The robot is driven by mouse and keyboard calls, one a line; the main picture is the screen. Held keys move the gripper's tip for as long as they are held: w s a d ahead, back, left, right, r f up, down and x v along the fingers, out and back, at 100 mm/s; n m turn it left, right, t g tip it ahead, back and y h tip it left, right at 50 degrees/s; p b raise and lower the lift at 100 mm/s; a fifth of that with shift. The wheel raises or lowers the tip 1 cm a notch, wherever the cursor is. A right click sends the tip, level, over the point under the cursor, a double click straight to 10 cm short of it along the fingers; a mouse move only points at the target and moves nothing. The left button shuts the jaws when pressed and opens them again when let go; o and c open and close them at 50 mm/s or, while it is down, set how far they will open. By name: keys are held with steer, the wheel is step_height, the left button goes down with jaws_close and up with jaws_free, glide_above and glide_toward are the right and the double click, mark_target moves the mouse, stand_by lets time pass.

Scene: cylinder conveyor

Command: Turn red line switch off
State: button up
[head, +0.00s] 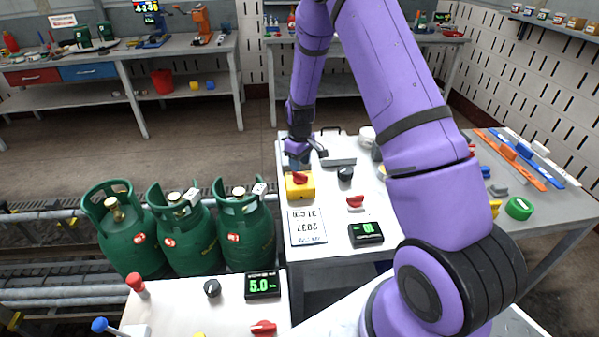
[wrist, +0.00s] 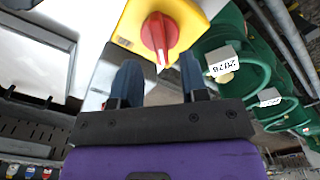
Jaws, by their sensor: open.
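The red switch knob (head: 299,177) sits on a yellow box (head: 301,191) at the left edge of the white panel. In the wrist view the red knob (wrist: 154,31) shows at top centre on the yellow box (wrist: 128,27), its handle pointing towards my gripper. My gripper (head: 297,164) is just behind the box in the head view. In the wrist view my gripper (wrist: 160,66) is open and empty, its two dark fingers on either side of the knob's handle end. I cannot tell whether they touch the knob.
Green gas cylinders (head: 185,230) stand on the conveyor to the left. The white panel also bears a black knob (head: 345,173), a small red switch (head: 355,202), a display (head: 366,234) and a paper label (head: 307,227). A nearer panel (head: 180,314) holds similar controls.

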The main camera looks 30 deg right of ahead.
mark_target(300, 176)
steer(key=shift+f, duration=2.05)
jaws_close()
